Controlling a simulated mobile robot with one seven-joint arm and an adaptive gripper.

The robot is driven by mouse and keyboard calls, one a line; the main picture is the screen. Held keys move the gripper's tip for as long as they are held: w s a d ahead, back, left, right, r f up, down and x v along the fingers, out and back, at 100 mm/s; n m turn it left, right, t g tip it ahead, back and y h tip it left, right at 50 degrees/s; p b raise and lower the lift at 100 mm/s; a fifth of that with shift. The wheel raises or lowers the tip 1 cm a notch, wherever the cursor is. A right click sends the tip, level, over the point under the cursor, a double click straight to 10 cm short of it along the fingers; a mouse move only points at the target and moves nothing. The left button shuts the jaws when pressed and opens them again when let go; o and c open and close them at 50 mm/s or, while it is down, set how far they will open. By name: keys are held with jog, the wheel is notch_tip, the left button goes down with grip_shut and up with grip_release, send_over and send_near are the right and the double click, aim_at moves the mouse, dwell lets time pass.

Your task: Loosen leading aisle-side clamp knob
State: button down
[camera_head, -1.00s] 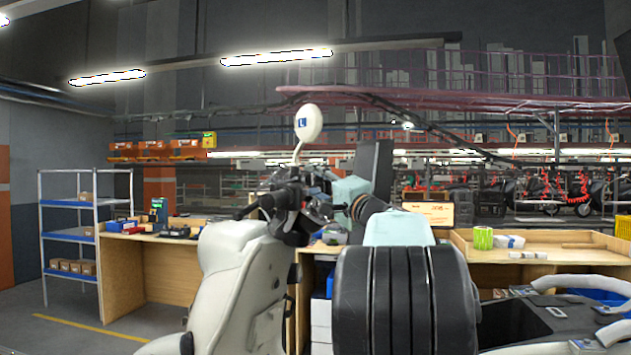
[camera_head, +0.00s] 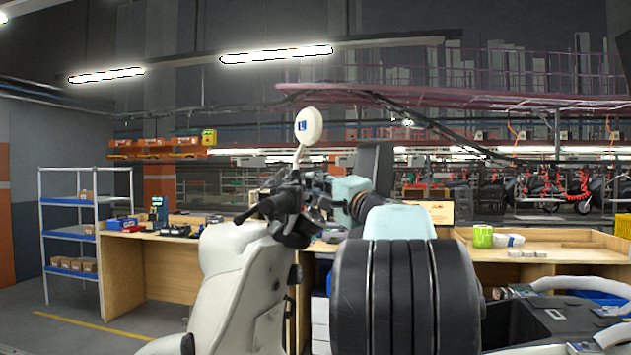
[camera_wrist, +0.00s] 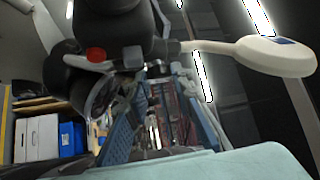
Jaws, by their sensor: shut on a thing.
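A pale scooter stands in front of me in the head view, with its cream body (camera_head: 235,270), dark handlebar (camera_head: 285,205) and round mirror (camera_head: 308,127) marked L. The mirror (camera_wrist: 277,56) also shows in the wrist view. My gripper (camera_wrist: 158,125) shows in the wrist view as two bluish fingers above its pale teal housing, close beside the dark handlebar parts. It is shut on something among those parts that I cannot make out. In the head view my arm hides the fingertips. I cannot make out a clamp knob in either view.
A wooden bench (camera_head: 150,262) with small items and a blue-and-white shelf rack (camera_head: 70,235) stand at the left. Another bench (camera_head: 545,262) holding a green roll (camera_head: 482,237) is at the right.

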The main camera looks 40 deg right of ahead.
jog(key=shift+w+d+r+m+g+y+p, duration=0.1)
jog(key=shift+r+m+g+y+p, duration=0.2)
jog(key=shift+m+g+p, duration=1.15)
jog(key=shift+s+r+m+g+y+p, duration=0.15)
jog(key=shift+m+g+y+p, duration=0.15)
jog(key=shift+m+g+p, duration=1.1)
jog(key=shift+w+d+r+m+g+y+p, duration=0.25)
jog(key=shift+m+g+p, duration=0.55)
jog(key=shift+p, duration=1.25)
jog(key=shift+s+a+g+y, duration=0.1)
jog(key=shift+a+g+y, duration=0.1)
jog(key=shift+g+y, duration=0.05)
jog(key=c, duration=1.7)
grip_release()
jog(key=shift+a, duration=0.1)
